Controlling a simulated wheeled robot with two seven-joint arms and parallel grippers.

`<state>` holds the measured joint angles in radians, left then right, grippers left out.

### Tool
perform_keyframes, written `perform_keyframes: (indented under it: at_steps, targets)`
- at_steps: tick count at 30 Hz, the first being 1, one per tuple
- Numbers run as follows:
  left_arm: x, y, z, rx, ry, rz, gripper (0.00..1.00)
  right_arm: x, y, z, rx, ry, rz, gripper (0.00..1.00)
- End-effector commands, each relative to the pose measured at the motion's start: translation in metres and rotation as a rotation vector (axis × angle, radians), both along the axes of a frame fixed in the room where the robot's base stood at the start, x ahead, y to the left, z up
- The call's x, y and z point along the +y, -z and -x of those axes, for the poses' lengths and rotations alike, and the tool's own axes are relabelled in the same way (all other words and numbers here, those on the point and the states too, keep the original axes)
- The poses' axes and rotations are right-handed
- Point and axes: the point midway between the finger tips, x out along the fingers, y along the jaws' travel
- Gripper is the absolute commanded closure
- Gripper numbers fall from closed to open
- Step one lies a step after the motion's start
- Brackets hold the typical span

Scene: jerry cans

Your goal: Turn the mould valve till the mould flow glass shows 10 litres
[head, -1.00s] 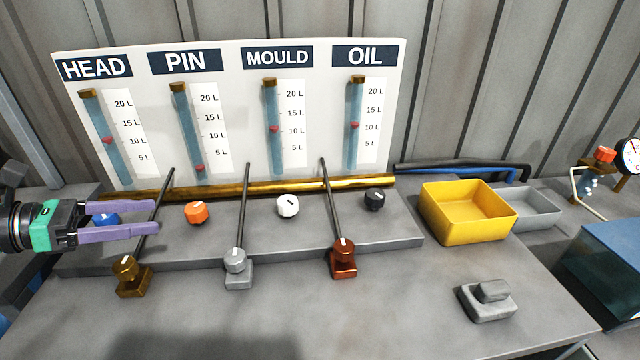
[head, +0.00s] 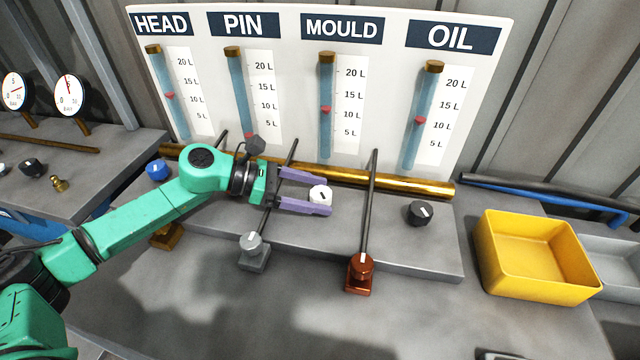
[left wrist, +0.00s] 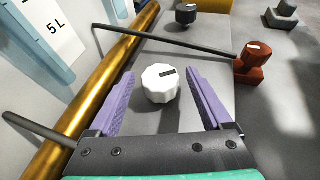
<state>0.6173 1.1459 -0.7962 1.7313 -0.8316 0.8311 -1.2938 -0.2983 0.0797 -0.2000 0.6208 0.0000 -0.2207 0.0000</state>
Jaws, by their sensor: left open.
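The mould flow glass (head: 326,105) is a blue tube under the MOULD sign (head: 342,27). Its red float (head: 326,110) sits close to the 10 L label, perhaps slightly above it. The mould valve, a white knob (head: 320,194) with a dark pointer mark, stands on the grey ledge below. My left gripper (head: 325,194) is open, with its purple fingers on either side of the knob. In the left wrist view the white knob (left wrist: 160,83) lies between the two fingers (left wrist: 160,95), with gaps visible on both sides. My right gripper is not in view.
A blue knob (head: 157,170) and black knob (head: 420,213) share the ledge. Dark rods rise from the grey valve (head: 252,250) and red-brown valve (head: 360,273) at the front. A brass pipe (head: 400,185) runs behind. A yellow bin (head: 535,260) stands right.

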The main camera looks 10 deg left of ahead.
Motion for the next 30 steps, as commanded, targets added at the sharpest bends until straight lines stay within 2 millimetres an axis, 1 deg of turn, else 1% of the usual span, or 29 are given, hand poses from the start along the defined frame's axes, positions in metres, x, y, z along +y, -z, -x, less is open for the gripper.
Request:
perform_keyframes:
  at_steps: [1, 3, 10, 11, 12, 14, 15, 16, 17, 23, 30]
  targets:
    - [-0.0052, 0.0004, -0.0014, -0.001, 0.001, 0.001, 0.17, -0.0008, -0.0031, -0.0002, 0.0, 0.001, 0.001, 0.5]
    - [-0.0089, 0.0027, -0.0028, -0.001, 0.0, 0.001, 0.17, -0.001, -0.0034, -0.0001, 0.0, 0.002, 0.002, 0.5]
    - [-0.0094, 0.0047, -0.003, 0.0, 0.0, -0.001, 0.17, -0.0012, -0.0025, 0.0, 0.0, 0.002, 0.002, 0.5]
    - [-0.0093, 0.0047, -0.0029, 0.0, 0.0, -0.001, 0.29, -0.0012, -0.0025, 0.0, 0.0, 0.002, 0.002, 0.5]
    - [-0.0093, 0.0047, -0.0029, 0.0, 0.0, -0.001, 0.44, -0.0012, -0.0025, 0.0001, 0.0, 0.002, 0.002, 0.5]
    - [-0.0092, 0.0046, -0.0029, 0.0, 0.0, -0.001, 0.67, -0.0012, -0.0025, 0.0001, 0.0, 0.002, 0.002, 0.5]
    - [-0.0091, 0.0047, -0.0029, 0.0, 0.0, -0.001, 0.82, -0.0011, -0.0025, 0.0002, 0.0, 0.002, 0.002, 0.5]
    - [-0.0091, 0.0047, -0.0029, 0.0, 0.0, -0.001, 0.94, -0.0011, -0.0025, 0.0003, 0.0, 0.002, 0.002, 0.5]
    - [-0.009, 0.0046, -0.0028, 0.0, 0.0, -0.001, 1.0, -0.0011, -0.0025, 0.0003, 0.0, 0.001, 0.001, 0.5]
    - [-0.0089, 0.0049, -0.0025, 0.001, -0.01, -0.001, 1.0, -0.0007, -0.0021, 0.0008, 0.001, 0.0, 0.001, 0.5]
    - [-0.0087, 0.0052, -0.0017, 0.002, -0.094, -0.002, 1.0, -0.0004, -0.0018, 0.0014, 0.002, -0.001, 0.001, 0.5]
